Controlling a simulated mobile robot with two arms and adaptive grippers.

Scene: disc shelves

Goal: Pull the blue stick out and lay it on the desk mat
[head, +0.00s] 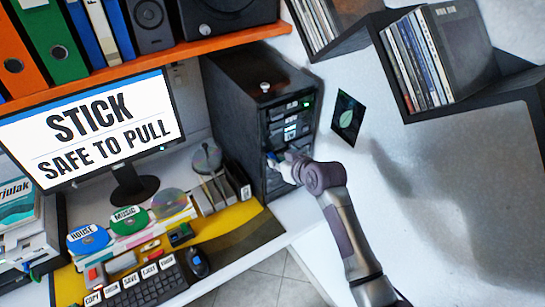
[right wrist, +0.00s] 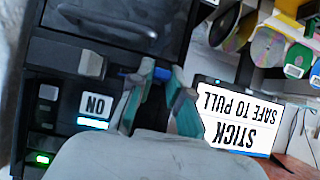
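The blue stick (right wrist: 161,74) shows as a small blue piece at the front of the black computer tower (head: 232,115), in the right wrist view. My right gripper (right wrist: 163,69) is at the tower's front, its two teal fingertips apart with blue between them. Blue also shows just left of the left finger. Whether the fingers press on the stick is unclear. In the head view my right gripper (head: 280,164) reaches the tower's front and hides part of it. The desk mat (head: 238,222), yellow and dark, lies on the desk left of the tower. My left gripper is not in view.
The monitor (head: 95,135) reads "STICK SAFE TO PULL". Discs, a keyboard (head: 140,284) and a mouse (head: 198,262) crowd the mat's left part. The mat's right end is clear. An orange shelf (head: 225,42) hangs above, and dark wall shelves are at upper right.

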